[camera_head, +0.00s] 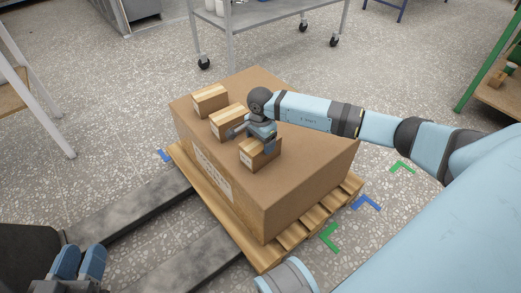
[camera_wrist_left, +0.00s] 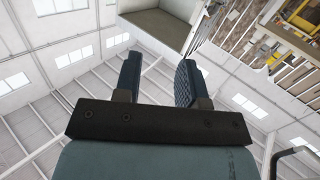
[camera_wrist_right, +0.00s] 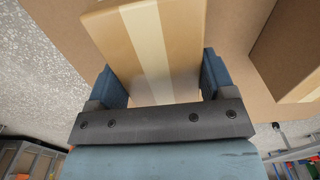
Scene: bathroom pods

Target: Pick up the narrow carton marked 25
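Three small tan cartons with pale tape stand in a row on a large cardboard box (camera_head: 310,185): a far one (camera_head: 210,101), a middle one (camera_head: 227,120) and a near one (camera_head: 259,157). White labels show on their left sides, but no number is readable. My right gripper (camera_head: 254,138) is low at the near carton. In the right wrist view a taped carton (camera_wrist_right: 150,45) sits between the two fingers (camera_wrist_right: 163,82), close to both; I cannot tell if they press on it. My left gripper (camera_head: 80,262) is empty, fingers apart and pointing up in its wrist view (camera_wrist_left: 160,82).
The large box rests on a wooden pallet (camera_head: 262,253). A grey wheeled cart (camera_head: 265,14) stands behind. A green-framed shelf (camera_head: 490,70) is at the right. Another carton (camera_wrist_right: 290,50) is close to the right finger in the right wrist view.

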